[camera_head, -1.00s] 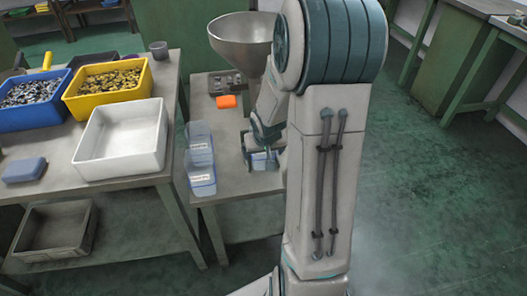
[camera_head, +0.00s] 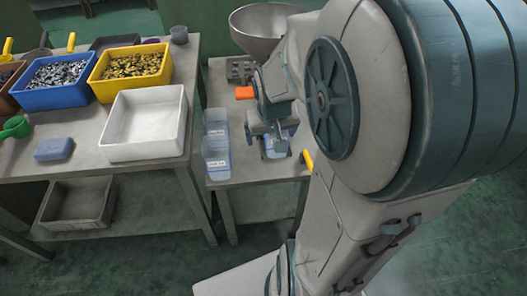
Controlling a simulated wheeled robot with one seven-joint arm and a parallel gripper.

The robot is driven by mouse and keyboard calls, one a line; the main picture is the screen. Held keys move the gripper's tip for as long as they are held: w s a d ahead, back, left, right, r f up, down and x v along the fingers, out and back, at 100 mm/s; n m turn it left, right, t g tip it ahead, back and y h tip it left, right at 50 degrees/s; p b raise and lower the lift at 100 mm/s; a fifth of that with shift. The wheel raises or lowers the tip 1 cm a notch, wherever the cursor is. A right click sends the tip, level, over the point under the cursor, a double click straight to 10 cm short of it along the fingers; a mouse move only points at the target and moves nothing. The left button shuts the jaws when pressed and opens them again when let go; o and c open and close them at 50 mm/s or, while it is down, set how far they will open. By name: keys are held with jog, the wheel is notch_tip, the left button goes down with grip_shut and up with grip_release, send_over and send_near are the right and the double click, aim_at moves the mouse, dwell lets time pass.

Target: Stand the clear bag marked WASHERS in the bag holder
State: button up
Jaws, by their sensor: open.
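Two clear, bluish containers or bags with small white labels stand one behind the other on the metal table (camera_head: 262,178): a rear one (camera_head: 215,122) and a front one (camera_head: 216,152). Their lettering is too small to read, so I cannot tell which is marked WASHERS. My gripper (camera_head: 272,141) is open, just right of them and low over the table. A small blue-and-white thing (camera_head: 277,151) shows under and between its fingers; the gripper partly hides it. I cannot tell whether it is a bag or the bag holder.
A steel funnel (camera_head: 268,25) stands behind, with an orange block (camera_head: 244,93) and a grey holed block (camera_head: 240,68) near it. The left bench bears a white tray (camera_head: 146,118), yellow bin (camera_head: 131,68), blue bin (camera_head: 57,85) and blue block (camera_head: 54,148). A yellow piece (camera_head: 307,160) is at the table's right edge.

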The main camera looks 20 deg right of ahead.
jog(key=s+a+r+n, duration=0.1)
jog(key=s+a+r, duration=0.1)
jog(key=s, duration=0.3)
jog(key=s+a+r+n+g+y, duration=0.1)
jog(key=s+a+r, duration=0.1)
jog(key=s+a, duration=0.3)
jog(key=shift+a+r, duration=0.2)
jog(key=shift+r, duration=0.1)
dwell(0.4)
